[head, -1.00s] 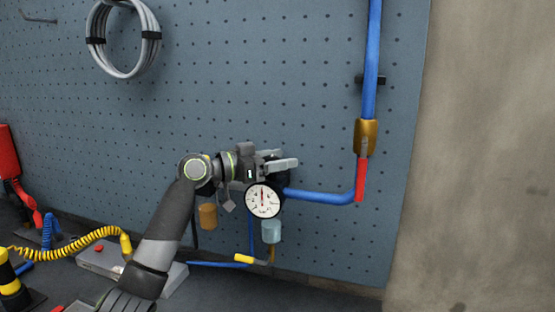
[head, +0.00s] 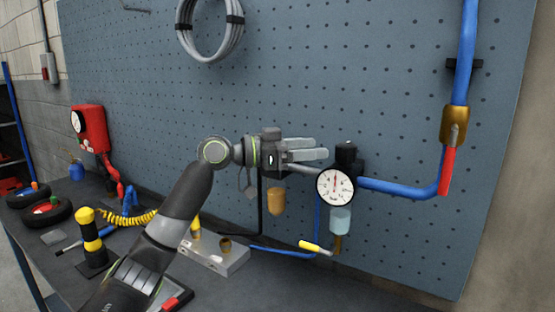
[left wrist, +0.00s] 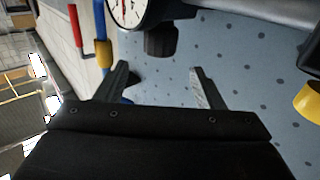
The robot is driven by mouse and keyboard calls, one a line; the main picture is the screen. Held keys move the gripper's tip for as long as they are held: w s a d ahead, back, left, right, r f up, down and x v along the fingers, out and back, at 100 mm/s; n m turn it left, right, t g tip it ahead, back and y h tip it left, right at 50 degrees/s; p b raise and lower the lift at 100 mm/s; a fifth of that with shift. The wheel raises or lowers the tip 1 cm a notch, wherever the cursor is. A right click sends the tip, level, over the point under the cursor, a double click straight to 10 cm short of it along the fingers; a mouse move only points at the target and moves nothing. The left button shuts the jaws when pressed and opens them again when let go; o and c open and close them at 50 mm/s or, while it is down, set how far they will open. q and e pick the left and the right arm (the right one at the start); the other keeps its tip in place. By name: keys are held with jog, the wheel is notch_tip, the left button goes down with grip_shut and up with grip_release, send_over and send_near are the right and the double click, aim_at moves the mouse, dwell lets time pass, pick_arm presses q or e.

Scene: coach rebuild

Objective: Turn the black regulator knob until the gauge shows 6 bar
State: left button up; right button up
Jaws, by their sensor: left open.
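The black regulator knob (head: 347,154) sits on top of the regulator on the pegboard. The round white gauge (head: 335,187) is just below it; its needle points about straight up, and its numbers are too small to read. My left gripper (head: 326,148) is open and empty, its fingers pointing right, just left of the knob and apart from it. In the left wrist view the knob (left wrist: 160,41) shows beyond the gap between the open fingers (left wrist: 158,70), and part of the gauge (left wrist: 132,10) shows at the top edge. My right gripper is out of view.
A blue pipe (head: 400,190) runs right from the regulator to a brass valve with a red lever (head: 447,170). An amber bowl (head: 277,202) and a clear bowl (head: 340,221) hang below. A grey block (head: 222,258) and a black-yellow post (head: 90,240) stand on the bench.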

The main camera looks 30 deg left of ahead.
pick_arm(q)
jog(key=b+v, duration=0.2)
jog(key=v, duration=0.4)
jog(key=shift+s+a, duration=0.3)
